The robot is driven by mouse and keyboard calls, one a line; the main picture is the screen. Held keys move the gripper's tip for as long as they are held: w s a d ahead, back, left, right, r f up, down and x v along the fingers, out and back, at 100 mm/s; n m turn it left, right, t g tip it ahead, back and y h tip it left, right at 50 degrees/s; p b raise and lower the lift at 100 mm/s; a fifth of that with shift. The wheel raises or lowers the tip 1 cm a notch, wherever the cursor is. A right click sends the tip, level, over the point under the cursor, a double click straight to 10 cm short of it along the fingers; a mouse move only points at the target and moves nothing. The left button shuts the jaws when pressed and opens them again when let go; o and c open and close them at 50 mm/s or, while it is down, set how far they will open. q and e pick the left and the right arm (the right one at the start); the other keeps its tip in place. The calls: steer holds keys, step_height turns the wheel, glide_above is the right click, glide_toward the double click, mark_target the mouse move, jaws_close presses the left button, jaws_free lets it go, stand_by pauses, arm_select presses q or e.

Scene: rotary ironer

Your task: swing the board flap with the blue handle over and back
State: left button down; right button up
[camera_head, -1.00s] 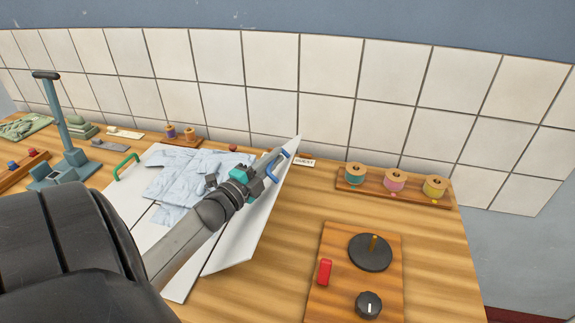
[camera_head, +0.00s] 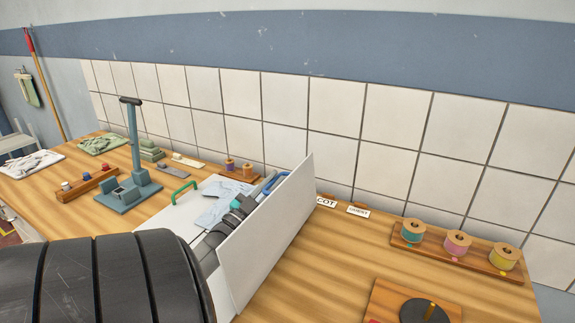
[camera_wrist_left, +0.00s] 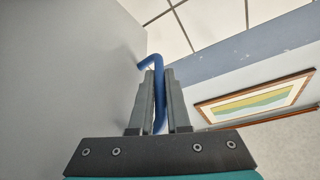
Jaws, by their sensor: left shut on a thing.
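The white board flap (camera_head: 268,243) stands raised, nearly upright, at the right side of the folding board (camera_head: 158,224). Its blue handle (camera_head: 275,183) is mostly hidden behind the flap in the head view. In the left wrist view the blue handle (camera_wrist_left: 158,92) runs between the two fingers of my left gripper (camera_wrist_left: 159,98), which is shut on it. The flap's grey face (camera_wrist_left: 80,60) fills the left of that view. A crumpled light-blue shirt (camera_head: 212,211) lies on the board, partly hidden by my left arm. My right gripper is out of view.
A green handle (camera_head: 183,192) stands on the board's left side. A blue-grey press stand (camera_head: 134,150) is behind to the left. A spool rack (camera_head: 455,251) and a panel with a black disc (camera_head: 424,311) are to the right. Bare wood lies right of the flap.

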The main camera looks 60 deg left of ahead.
arm_select(q)
steer(key=shift+s+a+f+n+y+b, duration=0.2)
steer(key=shift+s+a+f+b, duration=0.2)
steer(key=shift+a, duration=0.25)
steer(key=shift+s+a+f+n+y+b, duration=0.2)
steer(key=shift+s+a+f+b, duration=0.15)
steer(key=shift+a, duration=0.3)
steer(key=c, duration=1.2)
jaws_free()
steer(key=shift+a, duration=0.15)
steer(key=shift+o, duration=0.2)
